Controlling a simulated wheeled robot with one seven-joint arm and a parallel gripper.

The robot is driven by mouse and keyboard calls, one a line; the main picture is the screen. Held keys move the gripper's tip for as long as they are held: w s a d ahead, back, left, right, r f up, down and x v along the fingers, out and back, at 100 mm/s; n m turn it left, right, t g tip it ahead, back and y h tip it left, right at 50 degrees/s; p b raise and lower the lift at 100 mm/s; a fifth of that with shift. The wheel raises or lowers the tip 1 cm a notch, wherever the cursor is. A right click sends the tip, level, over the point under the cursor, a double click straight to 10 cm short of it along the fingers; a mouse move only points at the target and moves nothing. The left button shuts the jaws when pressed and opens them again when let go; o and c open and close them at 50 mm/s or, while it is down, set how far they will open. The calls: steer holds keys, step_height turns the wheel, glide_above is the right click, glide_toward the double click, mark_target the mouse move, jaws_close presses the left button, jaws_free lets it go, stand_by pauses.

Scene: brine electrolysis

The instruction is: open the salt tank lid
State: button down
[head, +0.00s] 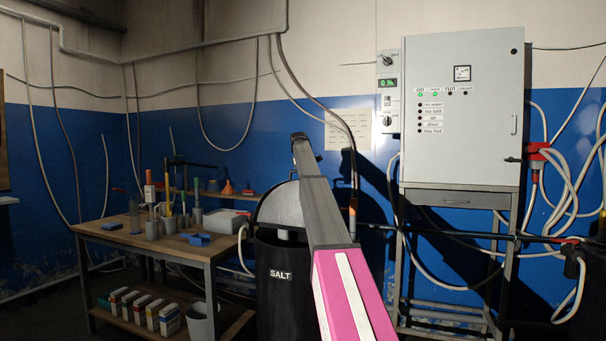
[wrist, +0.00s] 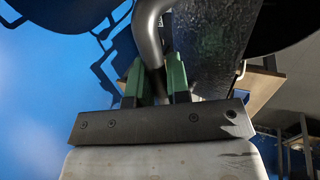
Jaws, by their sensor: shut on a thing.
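The black salt tank (head: 277,300), marked "SALT", stands beside the workbench in the head view. Its dark lid (head: 278,206) is tilted up above the tank mouth, partly hidden behind my arm. In the wrist view the green fingers of my gripper (wrist: 159,78) are shut on a grey curved bar (wrist: 148,28), which looks like the lid handle. A dark, textured surface is just right of the fingers; I cannot tell whether it is lid or tank. My gripper is not clearly visible in the head view.
A workbench (head: 120,238) with cups and tools stands left of the tank, with boxes and a bucket (head: 203,322) on its lower shelf. A grey control cabinet (head: 463,150) on a metal stand is at the right, with cables hanging beside it.

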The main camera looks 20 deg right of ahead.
steer(key=c, duration=1.1)
jaws_free()
steer(key=shift+r, duration=0.1)
steer(key=v, duration=1)
steer(key=shift+r, duration=0.3)
steer(key=shift+s, duration=0.1)
